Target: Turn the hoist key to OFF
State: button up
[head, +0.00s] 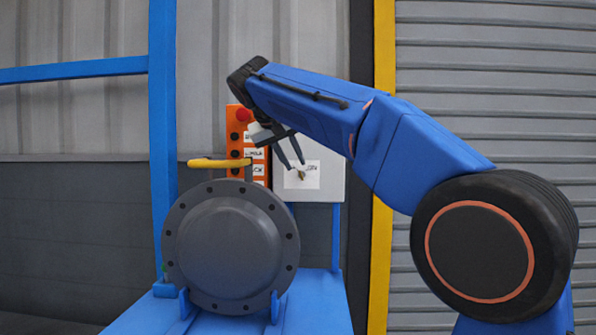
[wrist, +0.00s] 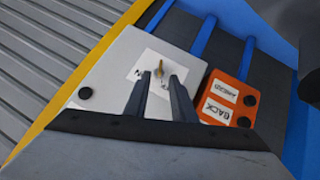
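The hoist key (head: 301,174) is a small brass key in a white label on a light grey box (head: 331,180). In the wrist view the key (wrist: 159,69) stands just beyond the gap between my fingertips. The label (wrist: 143,70) carries dark lettering that is too small or covered to read in full. My gripper (head: 292,163) is in front of the box, close to the key. In the wrist view my gripper (wrist: 162,79) has its two fingers apart with nothing between them. I cannot tell the exact distance from fingertips to key.
An orange control box (head: 236,160) with a red button and labelled buttons stands left of the grey box. A dark flanged shell (head: 231,247) sits on a blue stand (head: 318,305) below. A yellow handle (head: 219,163) is above the shell. A yellow post (head: 383,250) stands to the right.

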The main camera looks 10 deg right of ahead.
aim_at(301, 175)
jog(key=shift+x, duration=2.55)
jog(key=shift+c, duration=0.2)
grip_shut()
